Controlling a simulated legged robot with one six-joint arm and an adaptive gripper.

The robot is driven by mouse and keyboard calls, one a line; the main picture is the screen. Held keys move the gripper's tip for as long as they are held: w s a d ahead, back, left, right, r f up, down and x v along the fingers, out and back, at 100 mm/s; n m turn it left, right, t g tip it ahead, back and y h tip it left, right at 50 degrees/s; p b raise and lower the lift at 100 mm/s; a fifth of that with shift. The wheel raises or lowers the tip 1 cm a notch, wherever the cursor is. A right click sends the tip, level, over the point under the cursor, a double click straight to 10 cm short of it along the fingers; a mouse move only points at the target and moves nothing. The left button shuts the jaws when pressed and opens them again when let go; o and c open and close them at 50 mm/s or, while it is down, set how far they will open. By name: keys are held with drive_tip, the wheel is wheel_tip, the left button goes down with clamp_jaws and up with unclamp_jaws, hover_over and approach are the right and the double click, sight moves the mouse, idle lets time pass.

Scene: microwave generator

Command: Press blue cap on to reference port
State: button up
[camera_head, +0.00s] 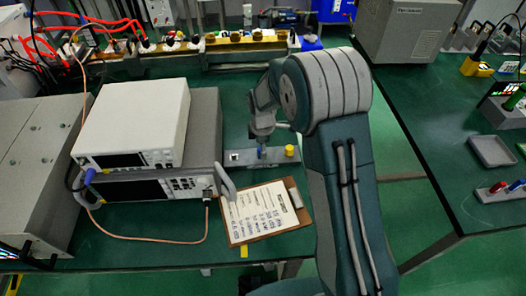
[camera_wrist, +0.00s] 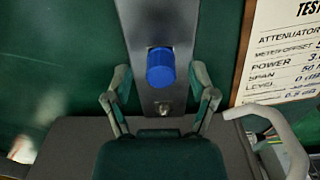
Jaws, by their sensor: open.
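The blue cap (camera_wrist: 160,68) sits on a grey metal strip (camera_wrist: 146,22) in the wrist view. It also shows small in the head view (camera_head: 262,153), beneath my gripper (camera_head: 262,135). In the wrist view my gripper (camera_wrist: 160,76) is open, with one finger on each side of the blue cap and visible gaps between. A small metal port (camera_wrist: 163,107) shows on the strip, nearer my palm than the cap. I cannot tell whether it is the reference port. In the head view a yellow cap (camera_head: 290,150) stands at the strip's right end.
A clipboard (camera_head: 263,213) lies right in front of the strip. Stacked instruments (camera_head: 135,120) stand to the left, with a protruding handle (camera_head: 226,183) close to the strip and an orange cable (camera_head: 150,240). Connectors line the bench's back edge.

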drive_tip(key=shift+a, duration=0.1)
drive_tip(key=shift+a, duration=0.25)
drive_tip(key=shift+d, duration=0.25)
drive_tip(key=shift+a, duration=0.1)
clamp_jaws()
drive_tip(key=shift+r, duration=3)
drive_tip(key=shift+s, duration=0.15)
